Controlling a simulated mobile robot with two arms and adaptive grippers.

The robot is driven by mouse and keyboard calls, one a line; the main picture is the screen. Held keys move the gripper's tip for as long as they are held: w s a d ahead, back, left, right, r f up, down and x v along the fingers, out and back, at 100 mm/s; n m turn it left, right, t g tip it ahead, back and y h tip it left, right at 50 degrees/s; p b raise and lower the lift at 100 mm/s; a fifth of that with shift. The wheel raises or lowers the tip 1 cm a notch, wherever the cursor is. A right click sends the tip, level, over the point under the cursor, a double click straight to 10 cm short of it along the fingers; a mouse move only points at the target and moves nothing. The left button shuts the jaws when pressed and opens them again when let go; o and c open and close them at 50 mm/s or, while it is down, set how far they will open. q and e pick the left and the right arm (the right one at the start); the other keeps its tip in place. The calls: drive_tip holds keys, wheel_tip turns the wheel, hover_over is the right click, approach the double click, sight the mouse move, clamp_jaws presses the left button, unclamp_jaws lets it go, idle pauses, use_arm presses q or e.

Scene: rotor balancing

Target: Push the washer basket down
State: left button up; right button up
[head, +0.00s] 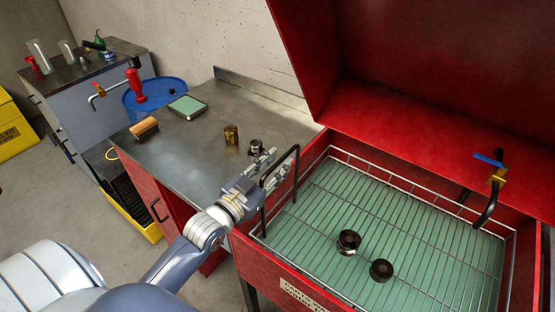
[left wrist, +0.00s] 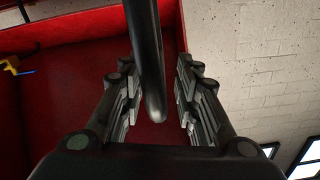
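The washer basket (head: 405,180) is a wire basket sitting inside the red washer, over a pale green bottom. A black upright loop handle (head: 297,165) rises at its left side. Two dark round parts (head: 348,242) (head: 381,270) lie in the basket. My left gripper (head: 271,169) is at the black handle, with its fingers apart. In the left wrist view, the black handle bar (left wrist: 148,60) runs between the two open fingers, with gaps visible on both sides. My right gripper is not in view.
The red washer lid (head: 420,80) stands open at the back. A spout with a blue-handled valve (head: 490,160) hangs at the right. On the metal bench (head: 190,150) left of the washer are a brush (head: 144,128), a scale (head: 187,107) and small metal parts (head: 231,134).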

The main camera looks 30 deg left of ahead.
use_arm(q)
drive_tip(key=shift+w+d, duration=0.1)
drive_tip(key=shift+w, duration=0.45)
clamp_jaws()
